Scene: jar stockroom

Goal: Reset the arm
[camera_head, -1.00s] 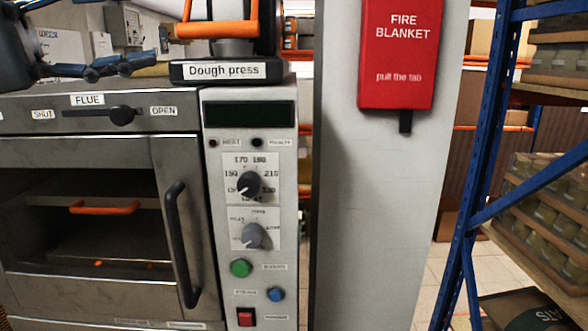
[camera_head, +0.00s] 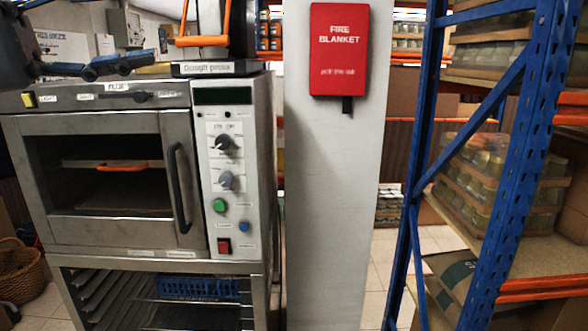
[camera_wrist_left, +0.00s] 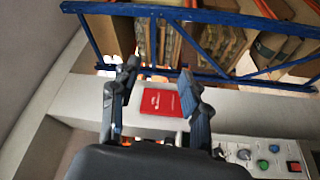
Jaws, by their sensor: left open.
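My left gripper (camera_head: 98,68) comes in from the upper left in the head view, in front of the top of the oven. In the left wrist view its two fingers (camera_wrist_left: 158,90) stand apart with nothing between them. The red fire blanket box on the pillar shows beyond the fingers. My right gripper is not in view.
A steel oven (camera_head: 130,122) with a control panel stands at left, its door closed. A dough press (camera_head: 215,68) sits on top. A white pillar (camera_head: 335,200) carries the fire blanket (camera_head: 338,50). A blue rack (camera_head: 500,160) with jars stands right. A basket (camera_head: 20,272) is lower left.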

